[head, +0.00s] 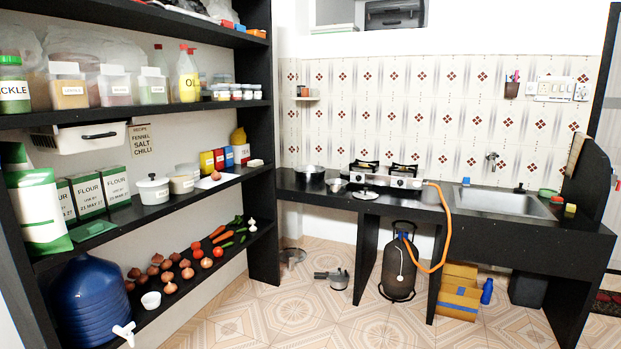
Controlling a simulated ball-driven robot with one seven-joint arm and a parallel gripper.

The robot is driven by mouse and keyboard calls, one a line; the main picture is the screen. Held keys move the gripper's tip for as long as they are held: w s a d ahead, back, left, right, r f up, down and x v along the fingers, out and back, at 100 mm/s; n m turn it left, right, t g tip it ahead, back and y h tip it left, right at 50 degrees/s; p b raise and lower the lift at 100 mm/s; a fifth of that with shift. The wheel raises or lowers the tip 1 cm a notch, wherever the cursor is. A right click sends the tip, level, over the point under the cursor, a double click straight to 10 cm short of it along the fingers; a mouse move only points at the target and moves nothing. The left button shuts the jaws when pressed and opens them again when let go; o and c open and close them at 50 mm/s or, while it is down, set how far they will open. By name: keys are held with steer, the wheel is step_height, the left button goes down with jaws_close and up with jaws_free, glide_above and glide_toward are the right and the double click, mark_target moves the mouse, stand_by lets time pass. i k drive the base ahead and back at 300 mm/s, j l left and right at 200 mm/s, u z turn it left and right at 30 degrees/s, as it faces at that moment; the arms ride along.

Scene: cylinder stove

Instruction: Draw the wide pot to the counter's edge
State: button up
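My gripper is not in view.
A black shelf unit with jars and a white pot (152,189) fills the left. A gas cylinder (398,266) with an orange hose stands under the counter. A pressure cooker (338,279) sits on the floor before it. The tiled floor (290,315) in front is otherwise clear.

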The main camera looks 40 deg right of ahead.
mark_target(310, 174)
steer(key=i+l+z, duration=0.65)
steer(key=i, duration=0.15)
steer(key=i+z, duration=0.35)
steer(key=i+l+z, duration=0.15)
steer(key=i, duration=1.75)
steer(key=i+l+u, duration=0.1)
steer(key=i+u, duration=0.25)
steer(key=i, duration=0.15)
steer(key=i+l+u, duration=0.2)
steer(key=i+u, duration=0.15)
steer(key=i, duration=0.15)
steer(key=i+l+u, duration=0.35)
steer(key=i, duration=0.1)
